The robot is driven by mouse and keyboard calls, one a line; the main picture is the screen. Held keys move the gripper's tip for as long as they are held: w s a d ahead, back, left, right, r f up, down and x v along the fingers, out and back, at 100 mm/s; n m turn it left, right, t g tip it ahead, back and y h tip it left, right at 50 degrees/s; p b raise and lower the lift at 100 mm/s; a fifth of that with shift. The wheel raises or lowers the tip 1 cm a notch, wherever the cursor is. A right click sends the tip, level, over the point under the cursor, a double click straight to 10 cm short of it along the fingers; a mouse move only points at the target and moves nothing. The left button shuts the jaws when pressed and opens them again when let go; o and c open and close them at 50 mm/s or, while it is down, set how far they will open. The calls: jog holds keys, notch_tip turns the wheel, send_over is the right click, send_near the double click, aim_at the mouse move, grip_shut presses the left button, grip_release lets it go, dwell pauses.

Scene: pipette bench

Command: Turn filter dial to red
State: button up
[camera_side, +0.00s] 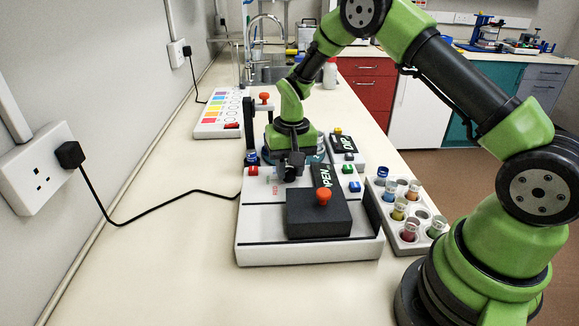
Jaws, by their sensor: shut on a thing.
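My gripper (291,170) points down at the rear of the white-and-grey instrument (262,225) in the middle of the bench. It is shut on a small dark part that I take to be the filter dial; the jaws hide most of it. Small reddish marks (277,190) show on the pale panel just in front of the jaws. The dial's pointer and setting are too small and covered to read.
A black block with an orange knob (323,196) sits in front of the gripper, near an "OPEN" sign (326,178). A vial rack (408,242) stands to the right. A colour-striped panel (218,112) lies behind left. A black cable (150,218) crosses the bench.

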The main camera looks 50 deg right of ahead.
jog(key=o, duration=0.9)
notch_tip(320, 180, up, 10)
jog(key=shift+s+d, duration=0.1)
jog(key=shift+d, duration=0.05)
notch_tip(320, 180, up, 8)
jog(key=t, duration=0.2)
send_over(291, 170)
jog(key=s+a, duration=0.2)
jog(key=s, duration=0.2)
jog(key=s+a+r+n+t, duration=0.25)
jog(key=s+r, duration=0.45)
jog(key=s, duration=0.6)
jog(key=s+a+t+y, duration=0.1)
jog(key=s, duration=0.2)
jog(key=s+a+t, duration=0.1)
jog(key=s, duration=0.1)
jog(key=shift+s+a+f+t+y, duration=0.25)
jog(key=shift+s+f+y, duration=0.05)
jog(key=shift+s, duration=0.1)
